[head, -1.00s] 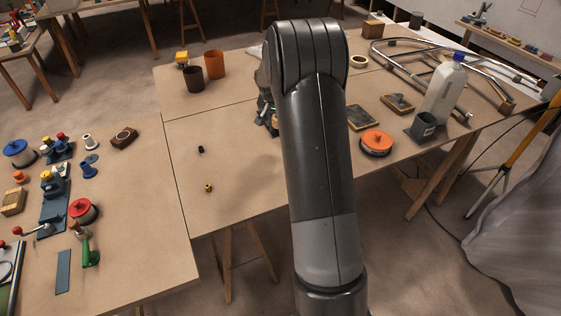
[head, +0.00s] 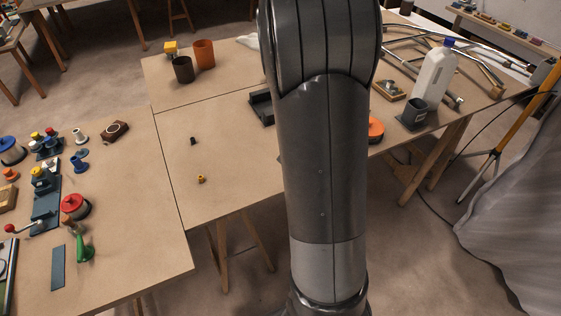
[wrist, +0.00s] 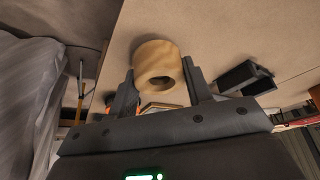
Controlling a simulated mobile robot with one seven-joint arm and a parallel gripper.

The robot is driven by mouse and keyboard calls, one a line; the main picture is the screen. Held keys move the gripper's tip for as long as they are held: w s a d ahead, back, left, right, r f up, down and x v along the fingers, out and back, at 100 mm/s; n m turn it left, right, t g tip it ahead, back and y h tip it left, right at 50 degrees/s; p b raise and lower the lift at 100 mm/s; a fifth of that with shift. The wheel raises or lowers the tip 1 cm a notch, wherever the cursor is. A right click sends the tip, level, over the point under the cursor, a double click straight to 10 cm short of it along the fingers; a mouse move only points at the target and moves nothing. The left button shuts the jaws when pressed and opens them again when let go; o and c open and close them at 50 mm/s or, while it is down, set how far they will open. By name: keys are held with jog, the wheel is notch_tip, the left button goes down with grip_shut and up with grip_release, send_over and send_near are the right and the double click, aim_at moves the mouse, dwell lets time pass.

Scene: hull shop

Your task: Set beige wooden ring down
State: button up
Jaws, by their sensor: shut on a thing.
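The beige wooden ring (wrist: 158,57) shows in the wrist view as a short, thick cylinder with a dark hole facing the camera. My gripper (wrist: 158,72) is shut on it, one dark finger on each side. A tan tabletop (wrist: 225,35) lies beyond the ring; I cannot tell how far the ring is from it. In the head view, my arm hides both the gripper and the ring.
A dark channel-shaped block (wrist: 243,77) is right of the ring, also seen in the head view (head: 262,106). A white jug (head: 436,76), grey cup (head: 416,114) and orange disc (head: 376,129) stand right of my arm. Brown (head: 183,69) and orange cups (head: 204,54) are back left.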

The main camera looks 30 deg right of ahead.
jog(key=w+a+f, duration=0.4)
jog(key=w+a, duration=0.1)
jog(key=shift+w+f, duration=0.1)
jog(key=shift+f, duration=2.1)
jog(key=shift+f, duration=0.1)
jog(key=o, duration=1)
jog(key=s+a+r+n+y, duration=0.1)
jog(key=s+a+r, duration=0.25)
jog(key=r, duration=0.45)
jog(key=s+a+r+n+t+y, duration=0.1)
jog(key=s+a+r+n, duration=0.15)
jog(key=s+r, duration=0.4)
jog(key=s+a+r+n, duration=0.1)
jog(key=s+a+r, duration=0.25)
jog(key=r, duration=0.65)
jog(key=s+a+r+n, duration=0.2)
jog(key=s+a+r, duration=0.1)
jog(key=s, duration=0.3)
jog(key=s+a+r+n+t+y, duration=0.1)
jog(key=s+a+r+n, duration=0.1)
jog(key=s, duration=0.4)
jog(key=shift+a+r, duration=0.5)
jog(key=shift+r, duration=0.05)
